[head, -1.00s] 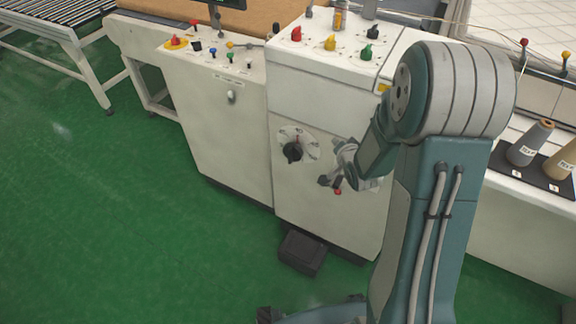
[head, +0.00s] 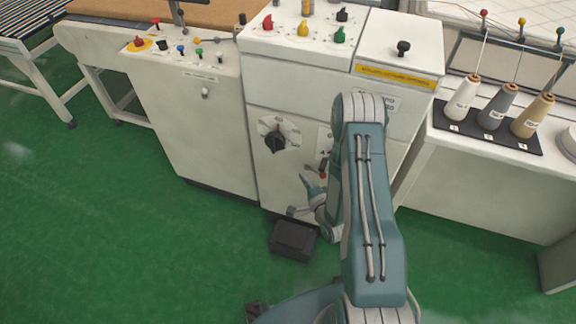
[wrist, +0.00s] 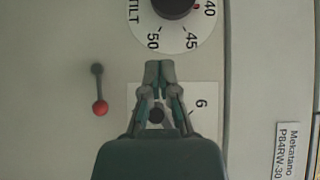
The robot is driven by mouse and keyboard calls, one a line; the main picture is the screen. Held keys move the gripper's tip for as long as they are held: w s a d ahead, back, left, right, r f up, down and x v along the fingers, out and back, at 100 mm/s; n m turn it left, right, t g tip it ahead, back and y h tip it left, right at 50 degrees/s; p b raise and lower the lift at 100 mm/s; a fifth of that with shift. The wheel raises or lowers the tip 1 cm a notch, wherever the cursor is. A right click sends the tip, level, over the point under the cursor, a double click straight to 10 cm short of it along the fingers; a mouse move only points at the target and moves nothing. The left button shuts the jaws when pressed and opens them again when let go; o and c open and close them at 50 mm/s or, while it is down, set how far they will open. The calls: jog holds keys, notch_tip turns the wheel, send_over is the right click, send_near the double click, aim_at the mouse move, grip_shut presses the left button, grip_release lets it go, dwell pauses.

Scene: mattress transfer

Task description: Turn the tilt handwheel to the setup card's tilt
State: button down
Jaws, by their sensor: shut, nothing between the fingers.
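The tilt handwheel is a black knob (head: 276,141) on a pale round dial on the white machine front. In the wrist view the dial (wrist: 182,38) is marked TILT with 40, 45 and 50, and the dark knob (wrist: 172,5) is cut off by the top edge. A small red mark lies beside the 40. My gripper (wrist: 159,69) is shut and empty, its tips just below the dial in the wrist view, apart from the knob. In the head view my gripper (head: 306,193) is low and right of the dial. I cannot make out a setup card.
A lever with a red ball (wrist: 100,107) and a white plate (wrist: 189,99) marked 6, partly hidden by my fingers, are near my gripper. A dark box (head: 293,241) sits on the green floor below. Thread cones (head: 495,110) stand at right. Open floor lies left.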

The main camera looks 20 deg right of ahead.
send_near(276, 148)
jog(key=w+d, duration=0.2)
jog(key=w, duration=0.3)
jog(key=shift+w+a+f, duration=0.1)
jog(key=shift+w+a, duration=0.1)
jog(key=shift+a, duration=0.4)
jog(key=shift+w+a+f, duration=0.1)
jog(key=shift+w+a, duration=0.15)
jog(key=shift+a, duration=0.4)
jog(key=shift+w+a, duration=0.3)
jog(key=shift+w, duration=0.05)
